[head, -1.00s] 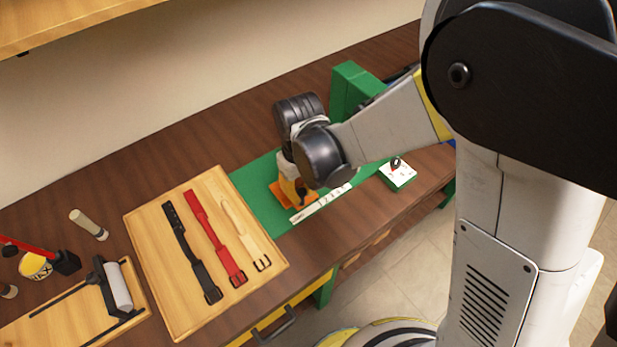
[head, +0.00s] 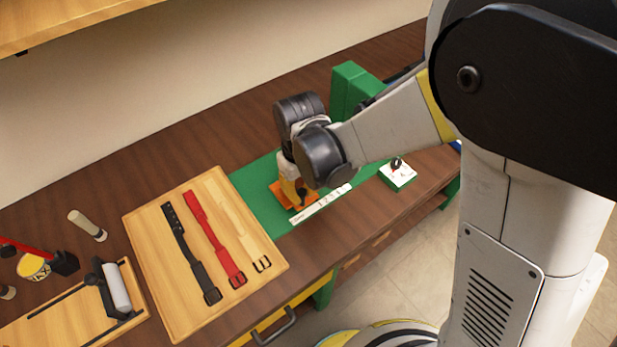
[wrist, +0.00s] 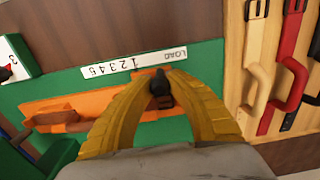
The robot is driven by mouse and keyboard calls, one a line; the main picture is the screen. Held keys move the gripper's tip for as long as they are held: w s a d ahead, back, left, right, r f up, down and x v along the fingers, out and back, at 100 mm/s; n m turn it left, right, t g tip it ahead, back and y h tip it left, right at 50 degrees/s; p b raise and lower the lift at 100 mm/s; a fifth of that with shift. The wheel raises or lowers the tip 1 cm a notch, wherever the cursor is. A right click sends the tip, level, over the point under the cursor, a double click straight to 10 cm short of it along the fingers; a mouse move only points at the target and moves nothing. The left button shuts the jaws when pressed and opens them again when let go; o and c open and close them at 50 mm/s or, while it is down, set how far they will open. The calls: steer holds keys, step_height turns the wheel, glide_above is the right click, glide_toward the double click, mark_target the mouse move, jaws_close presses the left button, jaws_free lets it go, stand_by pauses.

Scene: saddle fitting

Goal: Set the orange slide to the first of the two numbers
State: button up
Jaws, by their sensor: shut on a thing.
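The orange slide (wrist: 90,108) lies on the green base (wrist: 200,62), and part of it shows under my gripper in the head view (head: 281,190). A white scale strip (wrist: 120,66) beside it reads LOAD at its right end in the wrist view, then 1 to 5 running left. The slide's right end is near LOAD, to the right of the 1. My gripper (wrist: 160,88) has its yellow fingers closed around a black knob (wrist: 161,98) on the slide. The fingers hide part of the slide.
A white-topped green block (head: 398,178) with a small dial stands right of the strip; a 3 shows on it in the wrist view. A wooden board (head: 150,240) with black, red and tan straps lies left. A green upright (head: 350,90) stands behind my arm.

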steer(key=o, duration=0.9)
steer(key=shift+r+p, duration=2.2)
steer(key=shift+r, duration=0.85)
steer(key=s+d+r+m+t+b, duration=0.2)
steer(key=d+r, duration=0.1)
steer(key=d, duration=0.5)
steer(key=s+d+r+m+t+b, duration=0.2)
steer(key=d+r+m, duration=0.1)
steer(key=d, duration=0.5)
steer(key=s+d+r+m+t+b, duration=0.2)
steer(key=d+r+m+t, duration=0.1)
steer(key=d, duration=0.5)
steer(key=shift+s+d+r+b, duration=0.1)
steer(key=shift+d+r+b, duration=0.1)
steer(key=shift+r+b, duration=0.35)
